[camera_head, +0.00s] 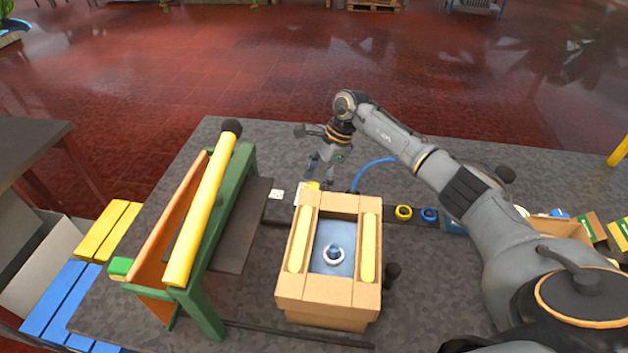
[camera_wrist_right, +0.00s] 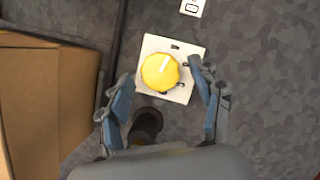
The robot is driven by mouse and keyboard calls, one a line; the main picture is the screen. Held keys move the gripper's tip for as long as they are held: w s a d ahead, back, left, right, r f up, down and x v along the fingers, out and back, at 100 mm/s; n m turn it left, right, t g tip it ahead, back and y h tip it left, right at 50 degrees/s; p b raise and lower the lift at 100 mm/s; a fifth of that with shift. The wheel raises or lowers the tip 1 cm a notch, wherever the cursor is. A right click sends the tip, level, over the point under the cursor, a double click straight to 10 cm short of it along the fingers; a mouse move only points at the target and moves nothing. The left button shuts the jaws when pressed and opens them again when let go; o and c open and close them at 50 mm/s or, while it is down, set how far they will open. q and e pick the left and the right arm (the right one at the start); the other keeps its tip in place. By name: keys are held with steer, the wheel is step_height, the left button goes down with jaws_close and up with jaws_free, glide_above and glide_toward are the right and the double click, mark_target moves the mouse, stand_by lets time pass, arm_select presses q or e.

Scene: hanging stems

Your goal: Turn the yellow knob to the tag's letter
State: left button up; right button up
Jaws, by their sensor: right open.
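The yellow knob (camera_wrist_right: 160,72) sits on a square white plate (camera_wrist_right: 150,48) with small dark marks around it. A white line on the knob points up and slightly right in the wrist view. My right gripper (camera_wrist_right: 161,78) is open, its two blue-grey fingers to either side of the knob with gaps. In the head view the right gripper (camera_head: 321,168) hangs over the knob (camera_head: 313,186), partly hiding it. A small white tag (camera_wrist_right: 193,7) lies beyond the plate, cut by the frame edge; it also shows in the head view (camera_head: 276,194). I cannot read its letter. My left gripper is not in view.
A cardboard-coloured box (camera_head: 330,290) with yellow strips stands close in front of the knob. A green-and-orange frame with a yellow roller (camera_head: 205,210) stands to the left. A yellow ring (camera_head: 404,212) and a blue ring (camera_head: 429,215) lie to the right. The table behind the gripper is clear.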

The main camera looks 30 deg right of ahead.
steer(key=shift+a+f, duration=0.2)
steer(key=shift+f, duration=0.4)
steer(key=c, duration=1.1)
steer(key=shift+c, duration=0.2)
steer(key=shift+m, duration=0.3)
steer(key=m+t, duration=0.1)
steer(key=m, duration=0.1)
steer(key=shift+s+m+b, duration=0.1)
steer(key=shift+m+b, duration=0.3)
steer(key=m+t+h, duration=0.1)
steer(key=m, duration=0.2)
steer(key=m+t+h+b, duration=0.1)
steer(key=m, duration=0.2)
steer(key=shift+s+a, duration=0.1)
steer(key=shift+m, duration=0.3)
